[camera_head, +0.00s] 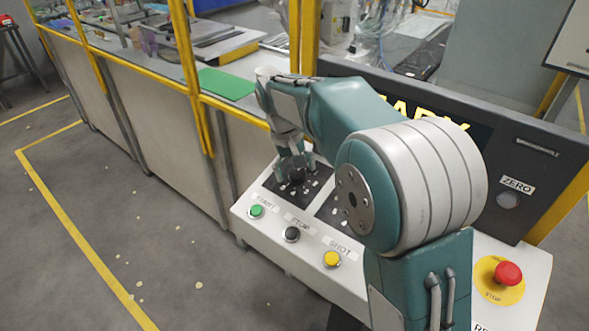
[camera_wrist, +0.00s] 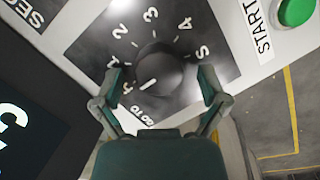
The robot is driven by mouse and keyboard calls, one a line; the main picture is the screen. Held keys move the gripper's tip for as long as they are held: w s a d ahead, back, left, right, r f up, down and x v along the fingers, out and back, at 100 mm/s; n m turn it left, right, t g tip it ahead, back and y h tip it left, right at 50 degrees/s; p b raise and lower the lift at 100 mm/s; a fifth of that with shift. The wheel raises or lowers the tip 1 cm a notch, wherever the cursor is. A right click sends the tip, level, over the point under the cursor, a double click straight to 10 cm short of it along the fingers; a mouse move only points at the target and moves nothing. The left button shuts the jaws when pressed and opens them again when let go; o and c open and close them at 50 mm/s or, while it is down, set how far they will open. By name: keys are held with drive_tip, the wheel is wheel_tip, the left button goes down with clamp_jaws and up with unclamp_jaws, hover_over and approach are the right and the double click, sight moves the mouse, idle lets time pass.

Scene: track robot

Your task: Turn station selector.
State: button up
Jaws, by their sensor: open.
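The station selector is a round black knob (camera_wrist: 162,70) on a dark plate (camera_wrist: 85,45) with white numbers around it. A short white mark shows on its lower-left side in the wrist view, towards a character that I cannot read surely. "GO TO" is printed below the knob. My gripper (camera_wrist: 160,78) is open, with one finger on the left of the knob and one on the right. Gaps show between both fingers and the knob. In the head view, my gripper (camera_head: 297,163) is over the plate, and the knob is partly hidden by it.
The white panel holds a green START button (camera_head: 257,211), a black STOP button (camera_head: 292,234) and a yellow SHOT button (camera_head: 332,259). A red stop button (camera_head: 508,273) stands at the right. A dark screen panel (camera_head: 480,120) rises behind; yellow posts (camera_head: 195,80) stand to the left.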

sight(286, 177)
wheel_tip(286, 177, up, 12)
drive_tip(key=a, duration=0.2)
drive_tip(key=shift+w+a+f, duration=0.2)
drive_tip(key=shift+w, duration=0.15)
